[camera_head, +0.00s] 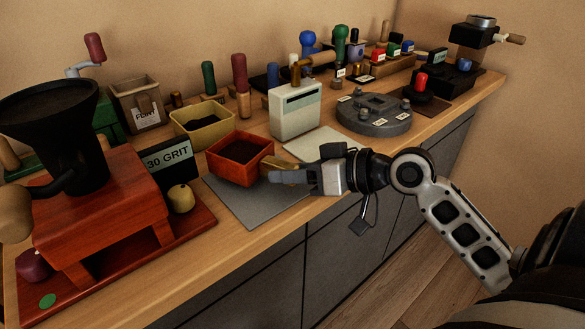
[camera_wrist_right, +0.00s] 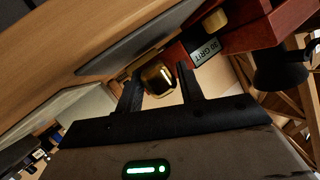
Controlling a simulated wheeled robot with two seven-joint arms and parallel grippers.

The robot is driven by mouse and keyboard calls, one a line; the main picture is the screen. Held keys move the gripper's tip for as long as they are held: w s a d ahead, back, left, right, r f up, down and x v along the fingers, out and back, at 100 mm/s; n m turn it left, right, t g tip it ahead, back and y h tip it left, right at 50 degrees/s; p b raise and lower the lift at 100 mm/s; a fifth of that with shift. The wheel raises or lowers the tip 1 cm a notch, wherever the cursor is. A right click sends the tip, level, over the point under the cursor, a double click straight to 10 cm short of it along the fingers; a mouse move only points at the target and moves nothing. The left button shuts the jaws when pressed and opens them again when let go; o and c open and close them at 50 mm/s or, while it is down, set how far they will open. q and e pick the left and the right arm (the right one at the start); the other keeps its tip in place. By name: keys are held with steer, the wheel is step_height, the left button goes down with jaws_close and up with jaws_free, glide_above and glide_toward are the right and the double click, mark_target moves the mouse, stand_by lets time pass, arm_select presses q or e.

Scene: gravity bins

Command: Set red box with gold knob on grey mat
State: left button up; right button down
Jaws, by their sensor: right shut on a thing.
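The red box (camera_head: 238,170) is an open, square box with dark contents, upright over the back part of the grey mat (camera_head: 250,205). My right gripper (camera_head: 277,170) reaches it from the right and is shut on its gold knob (camera_head: 266,162). The wrist view shows the gold knob (camera_wrist_right: 158,78) between the two dark fingers, with part of the red box (camera_wrist_right: 177,57) behind it. The grey mat also shows there (camera_wrist_right: 135,45). I cannot tell whether the box touches the mat or hangs just above it. My left gripper is not in view.
A red grinder (camera_head: 100,200) with a 30 GRIT sign (camera_head: 167,157) stands left of the mat. A yellow bin (camera_head: 203,133) and a cream dispenser (camera_head: 295,112) stand behind. A pale mat (camera_head: 314,144) and a round grey stand (camera_head: 374,115) lie to the right. The mat's front is bare.

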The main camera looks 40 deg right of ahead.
steer(key=shift+f, duration=0.3)
stand_by(0.5)
steer(key=c, duration=1)
jaws_free()
steer(key=b+v, duration=0.1)
steer(key=v, duration=1.5)
